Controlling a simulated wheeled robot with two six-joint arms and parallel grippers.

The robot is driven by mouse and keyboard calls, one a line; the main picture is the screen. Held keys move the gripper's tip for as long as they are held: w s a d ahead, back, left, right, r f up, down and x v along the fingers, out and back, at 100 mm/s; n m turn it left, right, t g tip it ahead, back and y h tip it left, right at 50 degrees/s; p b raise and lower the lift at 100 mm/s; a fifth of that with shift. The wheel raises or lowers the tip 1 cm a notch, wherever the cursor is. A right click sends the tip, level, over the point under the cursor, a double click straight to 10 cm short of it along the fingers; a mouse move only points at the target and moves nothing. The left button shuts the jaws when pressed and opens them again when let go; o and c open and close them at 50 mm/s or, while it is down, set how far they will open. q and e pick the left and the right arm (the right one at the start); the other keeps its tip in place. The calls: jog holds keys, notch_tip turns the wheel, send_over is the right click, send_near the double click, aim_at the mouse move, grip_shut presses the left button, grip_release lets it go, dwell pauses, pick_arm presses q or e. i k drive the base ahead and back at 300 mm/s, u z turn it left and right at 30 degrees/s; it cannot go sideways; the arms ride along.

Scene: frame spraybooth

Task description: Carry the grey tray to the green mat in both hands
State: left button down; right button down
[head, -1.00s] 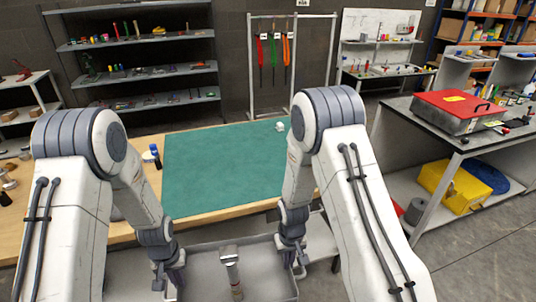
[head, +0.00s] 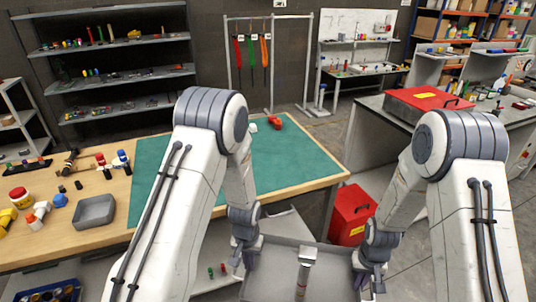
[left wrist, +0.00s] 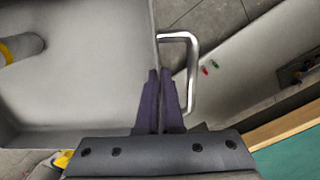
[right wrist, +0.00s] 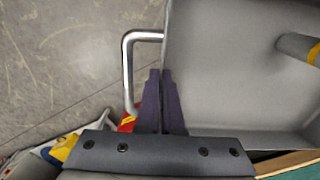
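The grey tray (head: 270,290) is at the bottom of the head view, in front of the table, apart from the mat. A hammer-like tool with a grey head (head: 304,262) lies in it. My left gripper (head: 246,258) is at the tray's left side; in the left wrist view its fingers (left wrist: 159,85) are shut on the tray wall beside a metal handle. My right gripper (head: 370,283) is at the right side; in the right wrist view its fingers (right wrist: 161,85) are likewise shut on the wall. The green mat (head: 270,165) lies on the table, partly hidden by my left arm.
On the mat's far edge are a red object (head: 274,122) and a small white one (head: 253,127). The table's left part holds a grey bin (head: 95,211) and several small items. A red box (head: 350,213) stands right of the table. A workbench (head: 385,125) stands at the right.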

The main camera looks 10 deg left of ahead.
aim_at(284, 157)
jog(key=z, duration=1.75)
jog(key=i, duration=1.85)
jog(key=u, duration=2.9)
